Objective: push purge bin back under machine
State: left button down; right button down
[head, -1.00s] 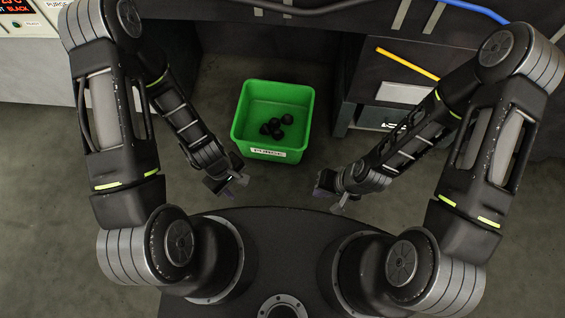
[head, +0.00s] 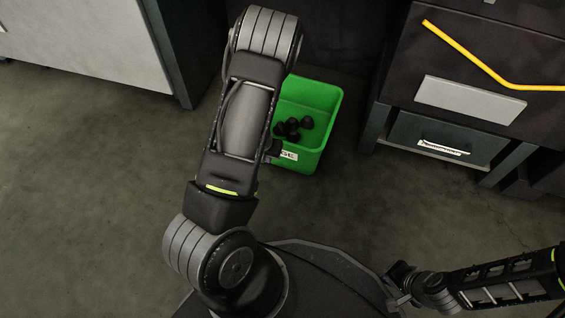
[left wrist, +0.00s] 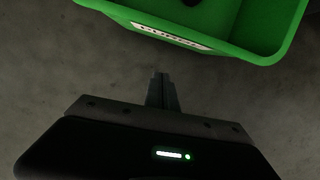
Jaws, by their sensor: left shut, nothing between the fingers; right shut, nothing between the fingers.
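The green purge bin (head: 312,164) stands upright on the floor, with several black lumps (head: 292,128) inside. My left arm hides its left part and part of its front label (head: 289,155). My left gripper is mostly behind that arm in the head view; a dark bit of the hand (head: 273,150) shows by the bin's front. In the left wrist view, my left gripper (left wrist: 161,80) is shut and empty, pointing at the labelled front wall of the bin (left wrist: 262,52), with a gap of floor between. My right gripper (head: 398,288) is shut and empty, low at the right, away from the bin.
The dark machine has a leg (head: 172,50) left of the bin and a drawer unit (head: 440,140) to its right. A dark space lies behind the bin. A yellow strip (head: 465,60) lies on the machine. The floor at left is clear.

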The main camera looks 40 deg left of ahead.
pick_arm(q)
jog(key=w+a+f+b, duration=0.2)
jog(key=w+f, duration=0.4)
jog(key=f, duration=0.3)
jog(key=shift+f+b, duration=0.35)
jog(key=shift+b, duration=0.3)
jog(key=shift+a, duration=0.1)
